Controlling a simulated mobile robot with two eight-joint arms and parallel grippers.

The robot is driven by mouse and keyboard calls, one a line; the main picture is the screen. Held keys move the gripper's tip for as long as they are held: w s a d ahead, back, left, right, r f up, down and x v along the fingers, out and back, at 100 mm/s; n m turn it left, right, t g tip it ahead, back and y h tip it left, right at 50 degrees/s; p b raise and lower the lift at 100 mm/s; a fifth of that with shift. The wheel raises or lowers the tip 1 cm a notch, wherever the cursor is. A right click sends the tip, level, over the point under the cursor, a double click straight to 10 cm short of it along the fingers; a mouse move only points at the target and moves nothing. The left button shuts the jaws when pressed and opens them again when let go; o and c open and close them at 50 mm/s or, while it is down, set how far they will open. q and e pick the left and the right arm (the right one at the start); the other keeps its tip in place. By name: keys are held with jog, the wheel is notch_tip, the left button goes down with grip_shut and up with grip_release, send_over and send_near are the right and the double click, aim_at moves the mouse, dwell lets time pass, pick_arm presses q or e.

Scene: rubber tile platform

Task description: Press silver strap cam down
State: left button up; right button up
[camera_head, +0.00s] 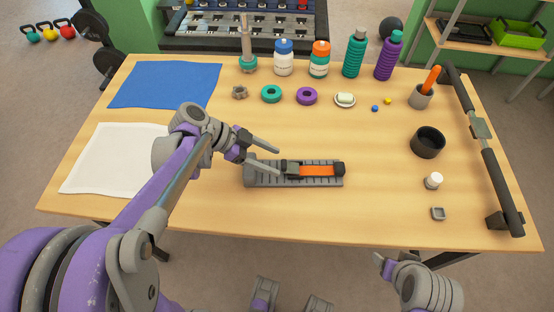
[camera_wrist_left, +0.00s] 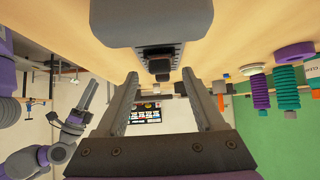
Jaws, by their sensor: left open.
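The strap device has a ribbed grey base (camera_head: 257,173) lying near the middle of the table. An orange strap (camera_head: 318,170) runs along its right part to a dark end block. A grey buckle-like block (camera_head: 291,168), seemingly the silver strap cam, sits at the strap's left end; its lever angle is unclear. My left gripper (camera_head: 278,163) is open and empty, its fingers reaching from the left over the device's left part. Contact cannot be told. In the left wrist view, the open fingers (camera_wrist_left: 161,76) point toward a large grey block (camera_wrist_left: 150,22). My right gripper (camera_head: 380,263) shows partly at bottom right.
A blue cloth (camera_head: 165,84) and white cloth (camera_head: 115,158) lie left. Bottles, including a purple one (camera_head: 388,56), stand along the back. A black bowl (camera_head: 427,143), white-capped jar (camera_head: 433,181) and long black bar (camera_head: 500,183) are right. Table in front of the device is clear.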

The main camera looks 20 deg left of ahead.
pick_arm(q)
jog(key=v, duration=0.8)
jog(key=shift+r+p, duration=0.1)
jog(key=shift+p, duration=0.25)
jog(key=shift+s+d, duration=0.2)
jog(key=shift+d, duration=0.1)
jog(key=s+d+f+n+t+y+p, duration=0.1)
jog(key=s+d+n+y+p, duration=0.3)
jog(key=s+n+y, duration=0.5)
jog(key=f+n+p, duration=0.1)
jog(key=n+p, duration=0.1)
jog(key=n, duration=0.2)
jog(key=shift+d+n+t+y, duration=0.3)
jog(key=shift+d+n+t, duration=0.1)
